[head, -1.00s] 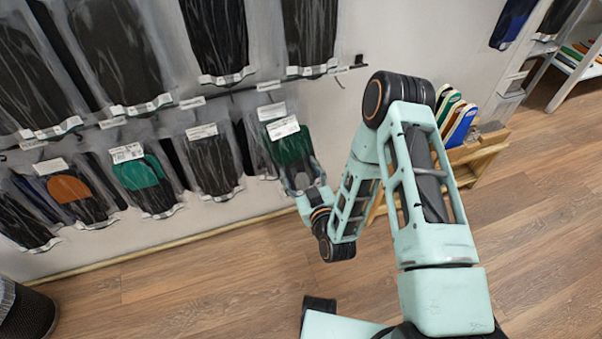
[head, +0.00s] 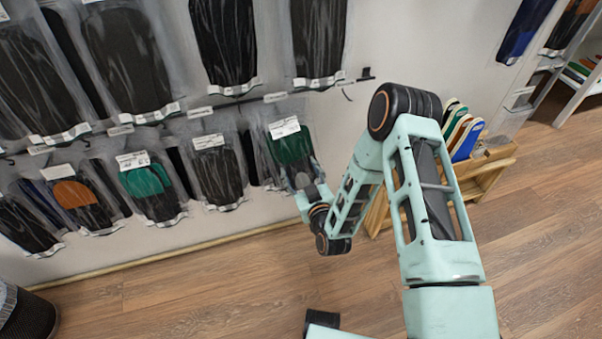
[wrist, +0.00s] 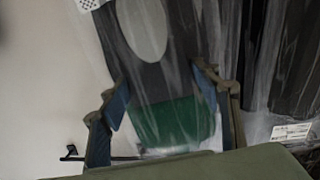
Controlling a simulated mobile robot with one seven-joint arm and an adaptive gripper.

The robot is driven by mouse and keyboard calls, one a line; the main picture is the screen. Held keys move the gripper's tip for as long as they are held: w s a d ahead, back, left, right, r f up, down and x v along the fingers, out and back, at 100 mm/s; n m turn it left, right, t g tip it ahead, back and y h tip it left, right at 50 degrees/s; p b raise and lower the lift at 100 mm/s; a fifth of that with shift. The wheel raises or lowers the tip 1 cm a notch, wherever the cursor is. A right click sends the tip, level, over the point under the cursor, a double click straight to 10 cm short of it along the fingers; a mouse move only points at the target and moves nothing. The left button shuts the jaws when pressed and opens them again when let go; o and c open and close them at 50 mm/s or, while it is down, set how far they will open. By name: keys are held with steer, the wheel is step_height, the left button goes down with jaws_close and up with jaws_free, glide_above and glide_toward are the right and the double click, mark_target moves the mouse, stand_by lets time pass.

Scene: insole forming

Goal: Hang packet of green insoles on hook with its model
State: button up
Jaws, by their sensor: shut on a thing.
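The packet of green insoles (head: 291,148), clear with a white label and a green patch, is at the right end of the lower wall row. My gripper (head: 305,183) is shut on its lower part. In the wrist view my gripper (wrist: 165,100) has one finger on each side of the packet (wrist: 172,122).
A packet with an orange patch (head: 75,194) and several dark packets hang along the rail. A bare hook (head: 366,73) sticks out at upper right, with open wall beside it. A wooden stand with coloured insoles (head: 462,135) is right of my arm.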

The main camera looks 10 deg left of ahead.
steer(key=shift+w+a+f+b, duration=0.5)
steer(key=shift+w+b, duration=0.15)
steer(key=shift+b, duration=0.2)
steer(key=shift+f+b, duration=0.15)
steer(key=shift+b, duration=0.2)
stand_by(0.4)
steer(key=o, duration=1.3)
steer(key=shift+d, duration=0.1)
